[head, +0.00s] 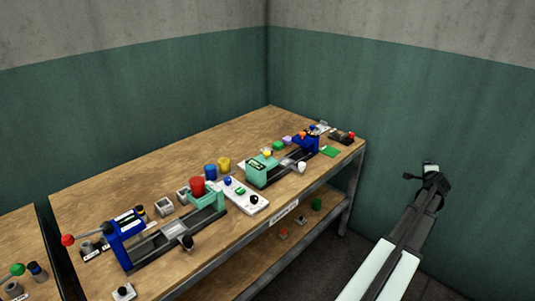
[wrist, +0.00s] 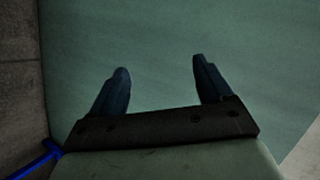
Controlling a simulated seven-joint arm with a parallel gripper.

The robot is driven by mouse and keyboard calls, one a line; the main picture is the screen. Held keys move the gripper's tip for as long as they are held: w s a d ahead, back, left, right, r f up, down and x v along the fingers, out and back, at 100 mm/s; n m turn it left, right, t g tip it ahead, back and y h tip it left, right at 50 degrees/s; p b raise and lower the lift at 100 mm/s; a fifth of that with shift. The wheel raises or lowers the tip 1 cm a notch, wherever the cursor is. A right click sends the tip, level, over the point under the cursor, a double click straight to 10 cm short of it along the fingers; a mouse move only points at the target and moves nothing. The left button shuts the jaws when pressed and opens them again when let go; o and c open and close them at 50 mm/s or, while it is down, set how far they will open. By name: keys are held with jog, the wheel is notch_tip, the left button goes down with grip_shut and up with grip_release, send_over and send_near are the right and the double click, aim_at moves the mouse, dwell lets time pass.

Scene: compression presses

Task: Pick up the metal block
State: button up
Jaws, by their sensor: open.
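My gripper (head: 431,167) is raised to the right of the workbench, clear of it and in front of the green wall. In the wrist view my gripper (wrist: 160,70) shows two dark fingers spread apart, with nothing between them. Small grey block-like pieces, one (head: 163,206) and another (head: 183,196), stand on the workbench behind the presses. They look hollow on top. I cannot tell which piece is the metal block. No block shows in the wrist view.
The wooden workbench (head: 130,179) carries a blue press (head: 126,235), a green press (head: 265,170), a white control panel (head: 245,195) and several coloured cylinders. A second table (head: 18,225) stands at the left. The bench's back left is bare.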

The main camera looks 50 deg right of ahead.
jog(key=w+r+n+t+y, duration=0.1)
jog(key=w+n+t+y, duration=0.15)
jog(key=w, duration=1.25)
notch_tip(320, 180, up, 5)
jog(key=n+g+y, duration=0.6)
jog(key=n+g, duration=0.1)
jog(key=n, duration=0.1)
send_over(266, 148)
jog(key=s+a, duration=0.1)
jog(key=a, duration=0.6)
jog(key=shift+h, duration=0.25)
jog(key=x, duration=1.4)
jog(key=shift+w+d, duration=0.1)
jog(key=shift+d, duration=0.05)
jog(key=c, duration=1.2)
jog(key=shift+c, duration=0.3)
